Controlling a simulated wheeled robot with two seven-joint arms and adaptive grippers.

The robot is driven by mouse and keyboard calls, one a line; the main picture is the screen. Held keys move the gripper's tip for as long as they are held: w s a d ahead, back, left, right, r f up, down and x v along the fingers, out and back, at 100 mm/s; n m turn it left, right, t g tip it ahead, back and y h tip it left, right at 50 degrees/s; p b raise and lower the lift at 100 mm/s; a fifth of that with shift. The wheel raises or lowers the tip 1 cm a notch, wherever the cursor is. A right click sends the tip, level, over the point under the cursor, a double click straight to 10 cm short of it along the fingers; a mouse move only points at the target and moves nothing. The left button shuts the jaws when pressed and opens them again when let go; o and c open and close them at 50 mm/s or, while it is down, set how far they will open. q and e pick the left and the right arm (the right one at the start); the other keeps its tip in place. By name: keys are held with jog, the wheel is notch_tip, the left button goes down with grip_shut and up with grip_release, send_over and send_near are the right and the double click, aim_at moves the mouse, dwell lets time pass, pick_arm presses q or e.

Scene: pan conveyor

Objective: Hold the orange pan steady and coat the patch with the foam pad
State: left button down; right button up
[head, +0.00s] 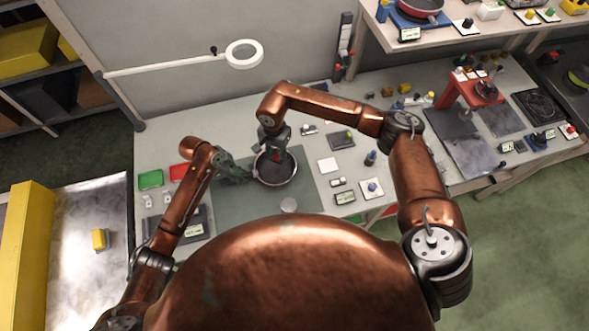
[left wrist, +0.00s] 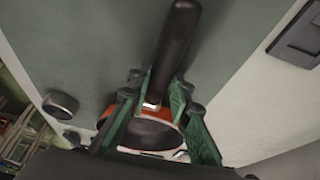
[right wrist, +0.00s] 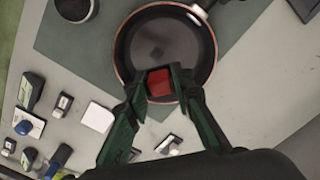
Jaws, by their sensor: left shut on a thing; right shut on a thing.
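The orange pan (head: 264,178) sits on the green mat with its dark inside facing up. It also shows in the right wrist view (right wrist: 124,40). My left gripper (head: 244,173) is shut on its black handle (left wrist: 174,45), near the pan's rim. A faint darker square patch (right wrist: 158,53) shows on the pan's floor. My right gripper (head: 277,150) is over the pan, shut on the red foam pad (right wrist: 160,84). The pad is near the rim side of the patch in the right wrist view; whether it touches the pan I cannot tell.
The green mat (head: 232,212) lies under the pan. A white square (head: 328,165) and several small devices lie to the right. Green (head: 150,179) and red (head: 178,172) trays are at left. A ring lamp (head: 244,54) hangs behind.

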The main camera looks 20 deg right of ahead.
aim_at(275, 166)
jog(key=shift+m, duration=0.6)
jog(key=shift+w+a+f, duration=0.2)
jog(key=shift+w+f, duration=0.15)
jog(key=shift+f, duration=0.85)
jog(key=shift+w+a+f, duration=0.25)
jog(key=shift+w+f, duration=0.05)
jog(key=shift+f, duration=0.85)
jog(key=shift+w+a+f, duration=0.2)
jog(key=shift+w+f, duration=0.15)
jog(key=shift+f, duration=0.85)
jog(key=shift+s+f, duration=0.35)
jog(key=shift+s, duration=1.55)
jog(key=shift+w+f, duration=0.1)
jog(key=shift+w, duration=1.75)
jog(key=shift+d, duration=0.3)
jog(key=shift+s, duration=1.75)
jog(key=shift+w, duration=1.85)
notch_tip(275, 166, up, 8)
jog(key=shift+a, duration=0.2)
jog(key=shift+a, duration=0.1)
